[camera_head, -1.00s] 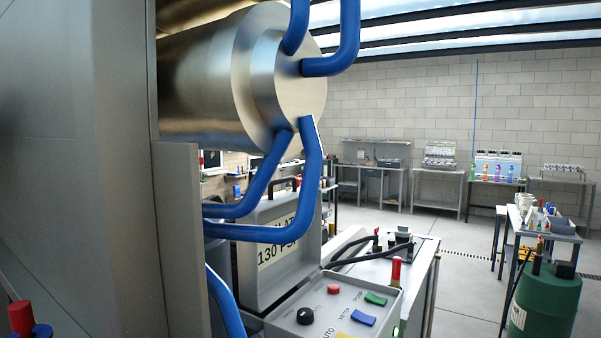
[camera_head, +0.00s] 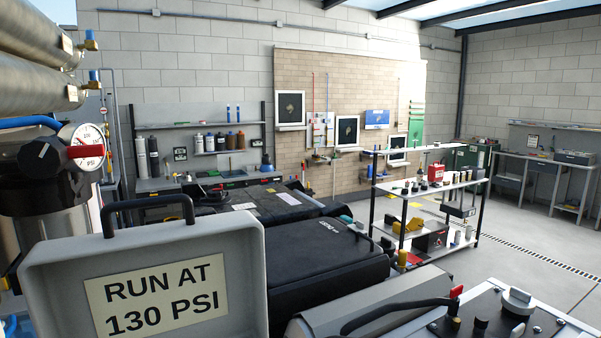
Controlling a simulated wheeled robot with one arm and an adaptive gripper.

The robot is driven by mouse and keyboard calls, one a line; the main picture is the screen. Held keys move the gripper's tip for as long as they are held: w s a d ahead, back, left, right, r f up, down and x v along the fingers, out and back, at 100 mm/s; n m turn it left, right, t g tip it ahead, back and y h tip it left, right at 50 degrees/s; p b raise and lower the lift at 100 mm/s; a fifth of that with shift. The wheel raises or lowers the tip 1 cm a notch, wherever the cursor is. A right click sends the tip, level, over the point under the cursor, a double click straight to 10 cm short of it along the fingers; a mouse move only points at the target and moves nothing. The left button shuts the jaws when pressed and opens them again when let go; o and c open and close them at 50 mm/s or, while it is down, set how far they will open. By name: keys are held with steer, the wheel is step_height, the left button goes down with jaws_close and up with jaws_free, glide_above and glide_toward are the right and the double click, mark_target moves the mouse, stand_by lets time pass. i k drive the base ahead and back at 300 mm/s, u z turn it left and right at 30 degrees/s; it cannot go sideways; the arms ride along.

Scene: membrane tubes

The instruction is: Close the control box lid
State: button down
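The control box lid (camera_head: 60,285) stands raised at the lower left, its inner side facing me. It is light grey with a black handle (camera_head: 148,205) on its top edge and a label (camera_head: 158,295) reading "RUN AT 130 PSI". The box body below the lid is out of view now. My gripper is not in view.
A pressure gauge (camera_head: 86,148) with a black knob and steel tubes (camera_head: 40,100) stand left, behind the lid. Black cases (camera_head: 320,255) lie behind it to the right. A grey panel with knobs (camera_head: 500,320) is at the lower right. Open floor (camera_head: 545,240) lies beyond a shelf cart (camera_head: 440,185).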

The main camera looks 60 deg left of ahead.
mark_target(205, 277)
steer(key=i, duration=1.45)
steer(key=u, duration=4.25)
